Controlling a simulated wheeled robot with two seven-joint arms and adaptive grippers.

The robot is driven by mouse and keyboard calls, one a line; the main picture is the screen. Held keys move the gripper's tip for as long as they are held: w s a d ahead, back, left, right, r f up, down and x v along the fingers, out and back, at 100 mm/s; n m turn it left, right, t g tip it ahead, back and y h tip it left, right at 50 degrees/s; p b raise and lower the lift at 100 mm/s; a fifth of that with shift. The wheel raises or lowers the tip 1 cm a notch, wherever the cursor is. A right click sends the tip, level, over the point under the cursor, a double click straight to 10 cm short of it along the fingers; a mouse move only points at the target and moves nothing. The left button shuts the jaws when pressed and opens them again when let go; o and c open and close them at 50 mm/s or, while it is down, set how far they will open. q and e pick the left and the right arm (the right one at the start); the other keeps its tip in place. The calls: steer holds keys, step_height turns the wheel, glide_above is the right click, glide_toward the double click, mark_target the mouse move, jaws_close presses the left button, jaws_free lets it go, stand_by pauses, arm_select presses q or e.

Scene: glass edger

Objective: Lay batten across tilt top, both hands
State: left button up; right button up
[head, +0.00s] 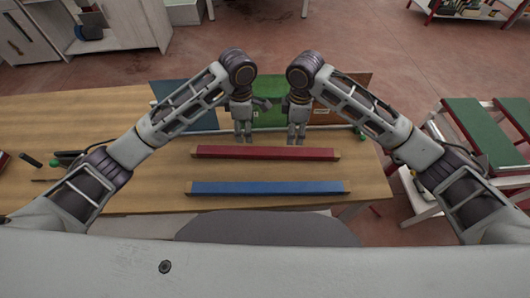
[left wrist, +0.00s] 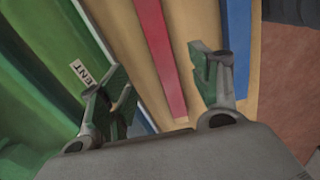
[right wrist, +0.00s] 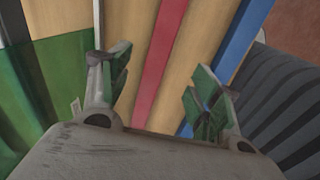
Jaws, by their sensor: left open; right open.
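Two long battens lie side by side on the wooden table, a red one (head: 265,153) and, nearer me, a blue one (head: 268,188). Both have pale wooden ends. Behind them is a panelled top, with a blue part (head: 185,112), a green part (head: 268,117) and a brown part (head: 345,92); I cannot tell its tilt. My left gripper (head: 243,139) and right gripper (head: 297,140) are open and empty, close together above the table between red batten and green panel. The red batten passes between the open fingers in the left wrist view (left wrist: 163,62) and right wrist view (right wrist: 160,60).
The wooden table (head: 75,115) has clear room at the left. Small dark items (head: 31,160) lie near its left edge. A stand with green tops (head: 475,127) stands at the right. A white cabinet (head: 115,28) is at the back left.

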mark_target(248, 150)
arm_select(q)
steer(key=shift+f, duration=6.45)
arm_select(e)
steer(key=shift+f, duration=6.45)
arm_select(q)
jaws_close()
arm_select(e)
jaws_close()
